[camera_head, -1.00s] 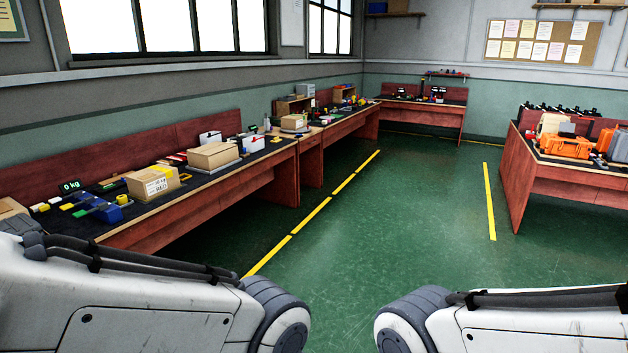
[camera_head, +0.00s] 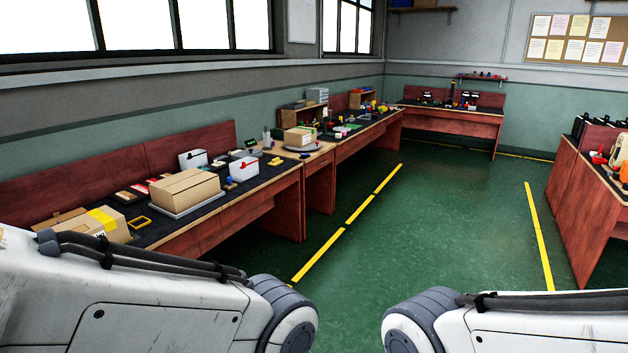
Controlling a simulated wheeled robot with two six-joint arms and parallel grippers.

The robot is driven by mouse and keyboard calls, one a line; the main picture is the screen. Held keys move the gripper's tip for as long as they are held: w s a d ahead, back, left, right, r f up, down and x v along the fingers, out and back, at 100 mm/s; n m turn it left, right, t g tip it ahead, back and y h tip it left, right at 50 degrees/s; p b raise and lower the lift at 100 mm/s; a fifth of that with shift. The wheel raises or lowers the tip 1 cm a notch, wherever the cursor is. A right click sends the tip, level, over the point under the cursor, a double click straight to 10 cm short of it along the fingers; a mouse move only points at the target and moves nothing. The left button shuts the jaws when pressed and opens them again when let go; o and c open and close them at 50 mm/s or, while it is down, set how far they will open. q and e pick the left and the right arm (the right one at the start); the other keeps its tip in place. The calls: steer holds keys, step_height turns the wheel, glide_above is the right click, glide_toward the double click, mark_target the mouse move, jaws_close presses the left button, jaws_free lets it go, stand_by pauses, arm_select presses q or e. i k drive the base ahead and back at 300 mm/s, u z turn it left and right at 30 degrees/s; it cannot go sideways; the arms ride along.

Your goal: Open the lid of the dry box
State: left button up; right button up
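I cannot tell for sure which thing is the dry box. Two small white boxes with red marks, one at the back (camera_head: 193,159) and one nearer the front edge (camera_head: 244,168), stand on the left workbench. An orange object (camera_head: 623,172) is cut off by the right edge of the picture, on the right-hand bench. Only the upper parts of my two arms show at the bottom left and bottom right; both grippers are out of view.
The left workbench (camera_head: 230,202) runs along the wall with cardboard boxes (camera_head: 184,189) on it. A far bench (camera_head: 451,121) stands in the corner, and another bench (camera_head: 580,200) at the right. The green floor (camera_head: 440,230) between them is clear, with yellow lines.

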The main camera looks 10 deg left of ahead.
mark_target(251, 151)
steer(key=u, duration=0.25)
steer(key=i, duration=2.3)
steer(key=u, duration=0.65)
steer(key=i, duration=1.95)
steer(key=u, duration=0.3)
